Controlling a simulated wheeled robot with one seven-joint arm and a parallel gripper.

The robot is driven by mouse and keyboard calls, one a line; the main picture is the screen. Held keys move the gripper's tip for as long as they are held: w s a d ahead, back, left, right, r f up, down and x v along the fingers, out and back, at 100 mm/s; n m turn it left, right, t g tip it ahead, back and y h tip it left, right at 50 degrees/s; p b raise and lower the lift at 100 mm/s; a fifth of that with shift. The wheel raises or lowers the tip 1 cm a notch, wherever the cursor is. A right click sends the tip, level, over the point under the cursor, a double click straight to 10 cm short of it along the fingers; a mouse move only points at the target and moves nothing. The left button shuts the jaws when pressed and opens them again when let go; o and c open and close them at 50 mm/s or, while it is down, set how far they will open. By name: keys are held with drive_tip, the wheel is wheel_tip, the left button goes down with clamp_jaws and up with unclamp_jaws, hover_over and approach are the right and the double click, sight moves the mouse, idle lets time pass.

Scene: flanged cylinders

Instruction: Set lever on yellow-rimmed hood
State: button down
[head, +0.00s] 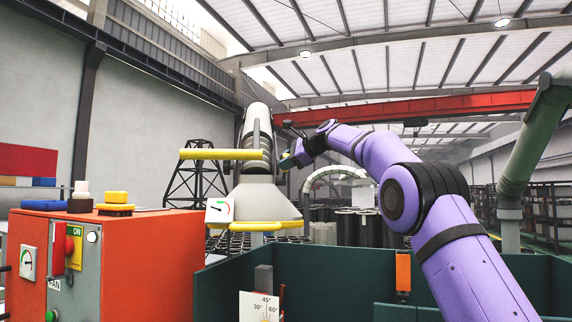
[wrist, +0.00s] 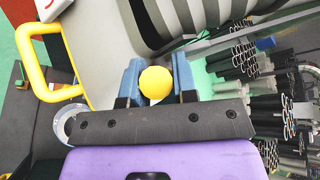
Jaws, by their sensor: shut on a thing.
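The hood (head: 258,199) is a pale cone with a yellow rim, below a grey duct (head: 257,125). My gripper (head: 288,160) is at the hood's upper right side. In the wrist view my gripper (wrist: 155,85) has its blue fingers on both sides of a round yellow knob (wrist: 155,83), shut on it. A yellow handle (wrist: 52,65) shows at the left of the wrist view. An angle plate (head: 260,306) marked 30°, 45° and 60° is below the hood.
An orange cabinet (head: 160,250) with buttons and a dial stands at left. A small gauge card (head: 219,210) is at the hood's left. Dark green panels (head: 330,275) stand in front. Flanged cylinders (head: 358,226) are behind, at right.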

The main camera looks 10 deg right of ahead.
idle(0.4)
drive_tip(key=c, duration=0.9)
unclamp_jaws()
drive_tip(key=v, duration=1)
drive_tip(key=shift+s+d+r, duration=0.25)
